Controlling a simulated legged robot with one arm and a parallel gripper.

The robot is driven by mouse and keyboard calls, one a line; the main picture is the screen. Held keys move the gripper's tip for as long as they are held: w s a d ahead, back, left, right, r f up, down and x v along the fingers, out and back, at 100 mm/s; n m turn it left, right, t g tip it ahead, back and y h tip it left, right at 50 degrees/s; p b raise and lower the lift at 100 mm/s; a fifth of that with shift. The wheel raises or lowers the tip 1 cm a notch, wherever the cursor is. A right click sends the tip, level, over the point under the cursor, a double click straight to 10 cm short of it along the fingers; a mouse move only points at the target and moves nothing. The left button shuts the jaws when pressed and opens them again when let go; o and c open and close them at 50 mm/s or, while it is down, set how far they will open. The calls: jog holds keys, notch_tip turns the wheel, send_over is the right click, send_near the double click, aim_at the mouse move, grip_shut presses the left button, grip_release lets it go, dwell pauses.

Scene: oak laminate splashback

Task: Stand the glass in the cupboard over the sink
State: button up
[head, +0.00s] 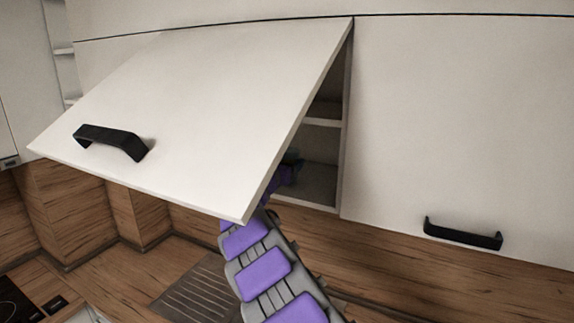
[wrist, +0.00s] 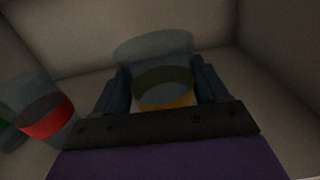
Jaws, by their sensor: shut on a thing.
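My gripper (wrist: 160,88) is shut on a clear glass (wrist: 153,48) with a yellow-orange band, one finger on each side of it. The glass is inside the pale-walled cupboard; whether its base touches the cupboard floor I cannot tell. In the head view the cupboard (head: 318,183) is open under its raised flap door (head: 200,100). My arm reaches up past the door's lower right corner into the opening. My gripper (head: 290,165) shows there only as a small dark part, and the glass is hidden.
A second clear glass with a red band (wrist: 45,118) stands left of my gripper, with something green (wrist: 4,126) at the picture's edge. An inner shelf (head: 322,122) crosses the cupboard higher up. A closed door (head: 460,130) is at right. The ribbed drainer (head: 190,290) lies below.

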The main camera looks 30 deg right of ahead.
jog(key=shift+f, duration=0.2)
jog(key=o, duration=1.4)
jog(key=shift+f, duration=0.1)
jog(key=shift+a, duration=0.15)
jog(key=b+v, duration=0.2)
jog(key=v, duration=1)
jog(key=shift+s, duration=0.1)
